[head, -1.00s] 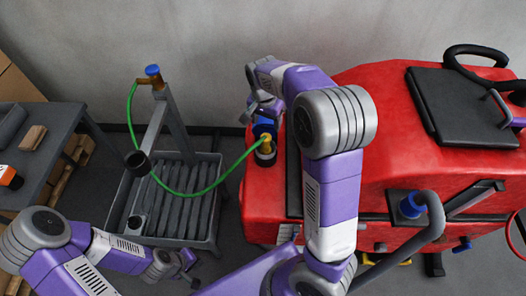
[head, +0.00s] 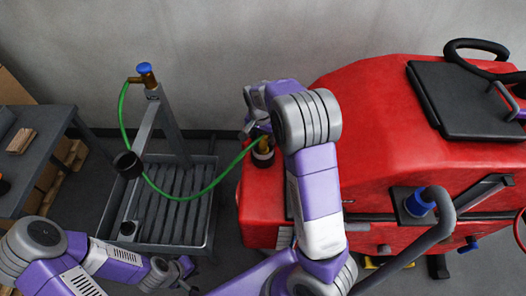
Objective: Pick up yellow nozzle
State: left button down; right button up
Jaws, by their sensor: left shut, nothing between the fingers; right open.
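The yellow nozzle (head: 264,145) is on the end of the green hose (head: 192,197). It stands over a dark round opening (head: 263,156) at the left end of the red machine (head: 360,120). My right gripper (head: 260,130) is open, right at the nozzle's upper part, and hides some of it. I cannot tell whether its fingers touch the nozzle. My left gripper (head: 188,272) is shut and empty, low in the view, in front of the grey tray.
A grey tray stand (head: 212,228) with a slatted floor and a post (head: 165,120) stands left of the machine. A blue-handled tap (head: 145,72) tops the post, feeding the hose. A dark table (head: 45,150) is at far left. A thick grey hose (head: 420,245) curves at the machine's front.

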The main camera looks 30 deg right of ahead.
notch_tip(320, 180, down, 2)
jog(key=shift+w+d+f, duration=0.1)
jog(key=shift+d, duration=0.05)
jog(key=c, duration=1.2)
jog(key=shift+r, duration=0.2)
